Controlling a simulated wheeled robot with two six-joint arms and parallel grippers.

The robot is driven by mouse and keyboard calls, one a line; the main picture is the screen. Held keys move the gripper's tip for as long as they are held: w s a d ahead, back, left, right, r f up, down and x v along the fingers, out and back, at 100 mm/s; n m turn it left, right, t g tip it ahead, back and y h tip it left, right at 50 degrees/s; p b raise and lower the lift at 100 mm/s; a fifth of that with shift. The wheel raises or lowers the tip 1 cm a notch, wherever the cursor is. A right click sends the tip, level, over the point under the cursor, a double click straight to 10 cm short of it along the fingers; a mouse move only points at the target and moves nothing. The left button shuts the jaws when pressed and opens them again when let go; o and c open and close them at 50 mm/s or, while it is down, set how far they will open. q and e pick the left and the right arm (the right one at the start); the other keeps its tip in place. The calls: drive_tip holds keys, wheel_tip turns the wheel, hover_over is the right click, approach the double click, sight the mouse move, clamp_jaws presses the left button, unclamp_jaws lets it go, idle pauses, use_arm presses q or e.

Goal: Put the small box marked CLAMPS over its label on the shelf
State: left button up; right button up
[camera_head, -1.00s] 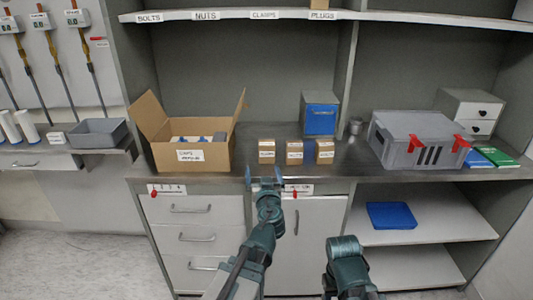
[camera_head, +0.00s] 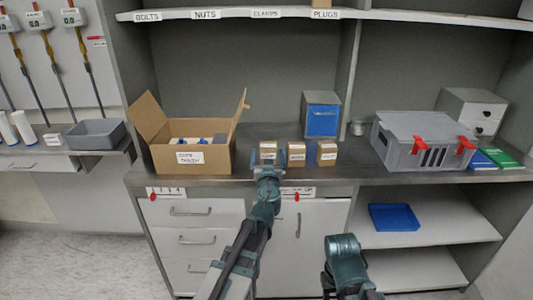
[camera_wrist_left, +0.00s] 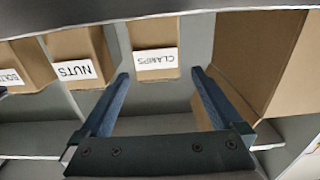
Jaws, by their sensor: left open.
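The small CLAMPS box (camera_head: 268,151) stands on the counter, leftmost of three small brown boxes. In the left wrist view the CLAMPS box (camera_wrist_left: 154,50) shows its white label upside down, between and beyond the two fingers. My left gripper (camera_wrist_left: 158,90) is open and empty; in the head view the left gripper (camera_head: 267,168) is in front of that box, low at the counter edge. The CLAMPS label (camera_head: 266,13) is on the upper shelf's front edge (camera_head: 240,13), between NUTS and PLUGS. My right arm shows at the bottom, its fingers out of sight.
The NUTS box (camera_wrist_left: 75,60) and BOLTS box (camera_wrist_left: 18,68) stand beside it. An open carton (camera_head: 215,158) is left on the counter. A blue-fronted cabinet (camera_head: 322,115) stands behind the boxes; a grey crate (camera_head: 410,145) is right. A box (camera_head: 321,3) sits above the PLUGS label.

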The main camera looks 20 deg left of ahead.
sight(268, 150)
use_arm(q)
drive_tip(key=shift+d+x, duration=0.1)
drive_tip(key=shift+x, duration=1.15)
drive_tip(key=shift+d+x, duration=0.15)
drive_tip(key=shift+x, duration=1.15)
drive_tip(key=shift+w+a, duration=0.15)
drive_tip(key=shift+w, duration=0.1)
drive_tip(key=shift+s, duration=0.1)
use_arm(e)
drive_tip(key=shift+w+a, duration=0.1)
drive_tip(key=shift+w, duration=0.35)
use_arm(q)
drive_tip(key=c, duration=1.5)
drive_tip(key=shift+r, duration=0.1)
use_arm(e)
drive_tip(key=shift+r, duration=0.1)
